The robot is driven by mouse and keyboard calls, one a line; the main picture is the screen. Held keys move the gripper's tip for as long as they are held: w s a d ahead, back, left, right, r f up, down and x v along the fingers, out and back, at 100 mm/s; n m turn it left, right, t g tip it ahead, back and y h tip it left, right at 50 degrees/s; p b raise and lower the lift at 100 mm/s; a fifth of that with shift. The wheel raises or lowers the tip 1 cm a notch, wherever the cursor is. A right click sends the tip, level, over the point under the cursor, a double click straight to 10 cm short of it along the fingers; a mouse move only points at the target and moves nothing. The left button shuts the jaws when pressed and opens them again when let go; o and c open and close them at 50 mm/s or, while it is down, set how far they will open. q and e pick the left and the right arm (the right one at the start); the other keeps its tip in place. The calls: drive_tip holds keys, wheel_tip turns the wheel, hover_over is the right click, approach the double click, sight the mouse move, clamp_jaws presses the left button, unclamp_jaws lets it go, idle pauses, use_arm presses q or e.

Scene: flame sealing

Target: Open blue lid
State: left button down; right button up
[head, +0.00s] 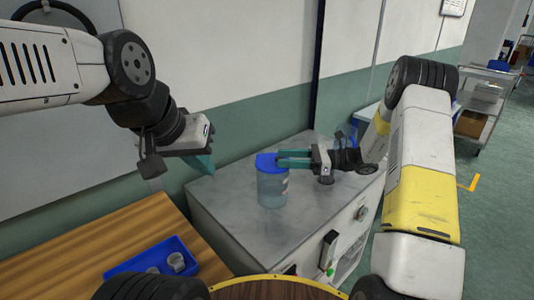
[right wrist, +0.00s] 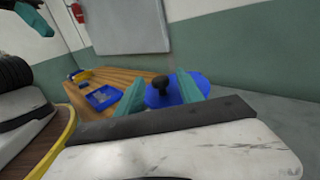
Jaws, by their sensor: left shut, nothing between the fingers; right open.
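A clear container (head: 271,190) with a blue lid (head: 265,162) stands upright on the grey cabinet top. The lid is on it. In the right wrist view the lid (right wrist: 180,92) shows a dark knob (right wrist: 161,84) on top. My right gripper (head: 281,159) is open, its teal fingers reaching from the right at lid height. In the right wrist view its fingers (right wrist: 160,92) appear on either side of the knob; I cannot tell whether they touch it. My left gripper (head: 204,166) is shut and empty, up in the air to the left of the container.
A wooden table (head: 125,240) with a blue tray (head: 150,262) holding small items stands at the lower left. The grey cabinet (head: 232,212) has free top around the container. The wall stands close behind. A cart (head: 485,100) is far right.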

sight(270, 165)
drive_tip(key=a, duration=0.5)
drive_tip(key=shift+a, duration=0.15)
clamp_jaws()
idle(1.3)
